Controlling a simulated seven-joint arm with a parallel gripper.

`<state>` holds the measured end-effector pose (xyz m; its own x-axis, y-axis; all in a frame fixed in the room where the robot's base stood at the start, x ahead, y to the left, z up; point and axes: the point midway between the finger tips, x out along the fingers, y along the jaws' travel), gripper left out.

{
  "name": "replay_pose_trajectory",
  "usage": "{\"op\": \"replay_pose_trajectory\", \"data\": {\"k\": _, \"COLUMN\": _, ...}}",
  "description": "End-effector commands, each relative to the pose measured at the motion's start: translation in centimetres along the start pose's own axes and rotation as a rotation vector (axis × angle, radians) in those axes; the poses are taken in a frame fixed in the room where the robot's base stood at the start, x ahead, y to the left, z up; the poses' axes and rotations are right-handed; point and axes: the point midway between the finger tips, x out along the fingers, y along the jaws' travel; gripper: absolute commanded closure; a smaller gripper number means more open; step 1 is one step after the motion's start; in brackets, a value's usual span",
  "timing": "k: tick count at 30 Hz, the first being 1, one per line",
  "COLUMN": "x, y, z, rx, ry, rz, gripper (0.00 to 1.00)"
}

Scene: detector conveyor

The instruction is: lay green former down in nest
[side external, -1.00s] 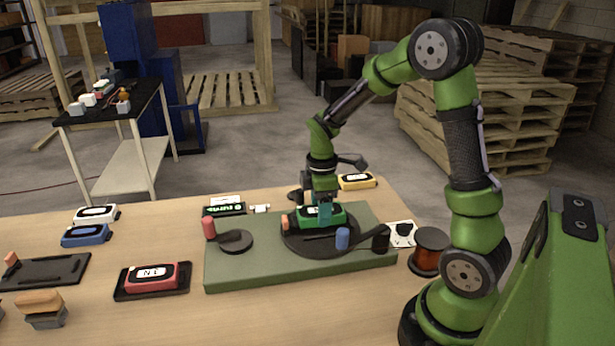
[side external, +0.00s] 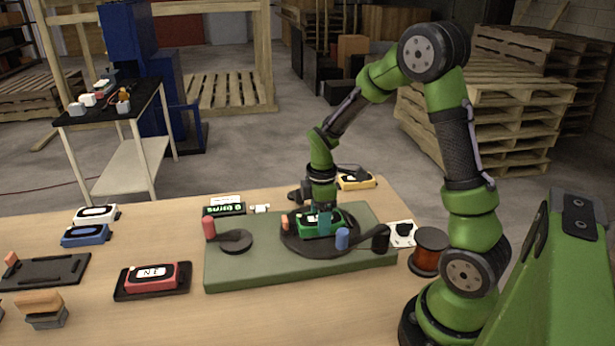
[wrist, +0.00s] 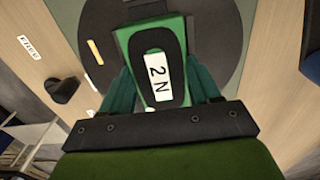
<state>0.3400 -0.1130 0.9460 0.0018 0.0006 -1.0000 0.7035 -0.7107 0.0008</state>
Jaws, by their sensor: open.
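The green former (side external: 309,228), with a black oval and a white label, lies on the dark round disc (side external: 345,247) of the grey-green base. In the wrist view the former (wrist: 133,47) fills the upper middle, its label reading "2 N". My gripper (side external: 322,225) is down at the former, its teal fingers open on either side of it. In the wrist view my gripper (wrist: 160,88) straddles the near end of the former. Any nest recess under the former is hidden, so I cannot tell how it is seated.
An orange peg (side external: 285,222), a blue peg (side external: 342,238) and a black post (side external: 381,238) stand close around the former. A red-topped peg (side external: 209,228) is at the base's left. A red former (side external: 152,276) lies in a black tray; the wooden table between is clear.

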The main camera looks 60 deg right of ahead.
Motion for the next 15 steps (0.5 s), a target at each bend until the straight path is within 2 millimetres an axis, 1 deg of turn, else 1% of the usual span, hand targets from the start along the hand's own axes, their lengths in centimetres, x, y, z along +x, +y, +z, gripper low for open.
{"op": "replay_pose_trajectory", "data": {"k": 2, "x": -0.8, "y": 0.0, "z": -0.1, "rx": -0.008, "ry": -0.001, "rz": 0.0, "gripper": 0.13}}
{"op": "replay_pose_trajectory", "data": {"k": 4, "x": -2.1, "y": 0.1, "z": -0.1, "rx": -0.009, "ry": 0.0, "rz": 0.003, "gripper": 0.13}}
{"op": "replay_pose_trajectory", "data": {"k": 9, "x": -6.1, "y": 0.1, "z": -0.1, "rx": -0.007, "ry": 0.001, "rz": 0.005, "gripper": 0.13}}
{"op": "replay_pose_trajectory", "data": {"k": 15, "x": -10.0, "y": 0.0, "z": -0.1, "rx": -0.007, "ry": 0.0, "rz": 0.004, "gripper": 0.13}}
